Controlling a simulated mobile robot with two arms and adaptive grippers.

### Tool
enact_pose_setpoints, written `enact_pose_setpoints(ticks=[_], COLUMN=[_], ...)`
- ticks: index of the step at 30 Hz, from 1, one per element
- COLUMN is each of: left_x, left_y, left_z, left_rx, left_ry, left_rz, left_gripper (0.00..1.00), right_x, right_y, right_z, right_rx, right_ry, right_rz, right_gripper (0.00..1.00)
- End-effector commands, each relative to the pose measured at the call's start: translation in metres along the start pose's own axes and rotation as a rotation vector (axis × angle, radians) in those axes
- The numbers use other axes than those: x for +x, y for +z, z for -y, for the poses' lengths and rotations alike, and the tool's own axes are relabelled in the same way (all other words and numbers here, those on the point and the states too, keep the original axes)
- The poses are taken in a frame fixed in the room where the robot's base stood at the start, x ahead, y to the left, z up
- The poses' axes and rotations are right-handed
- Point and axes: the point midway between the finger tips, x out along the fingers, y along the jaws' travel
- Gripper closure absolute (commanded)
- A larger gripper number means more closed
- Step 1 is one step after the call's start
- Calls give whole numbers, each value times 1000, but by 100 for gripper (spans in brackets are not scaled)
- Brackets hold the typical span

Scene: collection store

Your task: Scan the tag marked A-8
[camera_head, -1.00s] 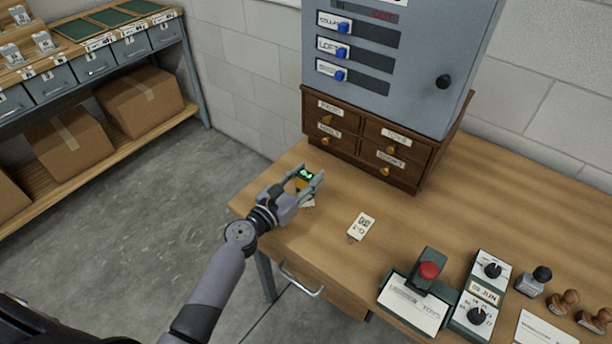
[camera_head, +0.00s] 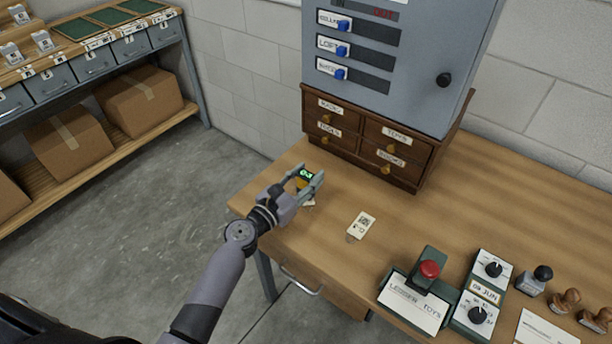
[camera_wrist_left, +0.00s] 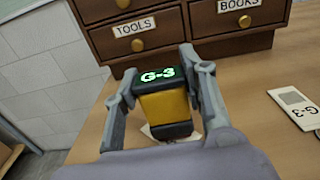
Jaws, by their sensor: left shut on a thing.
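My left gripper (camera_head: 310,182) is shut on a yellow and black scanner (camera_head: 304,179) above the left end of the wooden desk. In the left wrist view the scanner (camera_wrist_left: 164,104) sits between both fingers, and its green display reads G-3. A pale tag (camera_head: 309,202) lies under the scanner, mostly hidden. Another white tag (camera_head: 361,225) lies on the desk to the right; in the left wrist view this tag (camera_wrist_left: 298,108) reads G-3. I cannot make out a tag marked A-8. My right gripper is not in view.
Small wooden drawers (camera_head: 365,140) labelled TOOLS, BOOKS and others stand under a grey cabinet (camera_head: 395,60). A stamp device with a red knob (camera_head: 429,270), a dial box (camera_head: 480,290) and stamps (camera_head: 565,300) line the front right. A shelf (camera_head: 150,130) with boxes stands left.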

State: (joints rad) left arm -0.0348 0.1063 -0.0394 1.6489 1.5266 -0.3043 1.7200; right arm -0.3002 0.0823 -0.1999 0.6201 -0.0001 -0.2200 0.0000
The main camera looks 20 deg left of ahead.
Motion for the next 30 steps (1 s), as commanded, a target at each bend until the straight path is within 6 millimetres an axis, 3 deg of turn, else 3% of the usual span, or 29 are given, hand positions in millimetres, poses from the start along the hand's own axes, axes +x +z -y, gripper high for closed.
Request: enact_pose_setpoints(ticks=[30], left_x=[0], left_y=[-6], left_z=[0], left_rx=[-1], left_ry=[0], left_rz=[-1], left_gripper=[79], right_x=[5], right_y=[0], right_z=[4], right_rx=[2], right_ry=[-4], right_rz=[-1], right_gripper=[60])
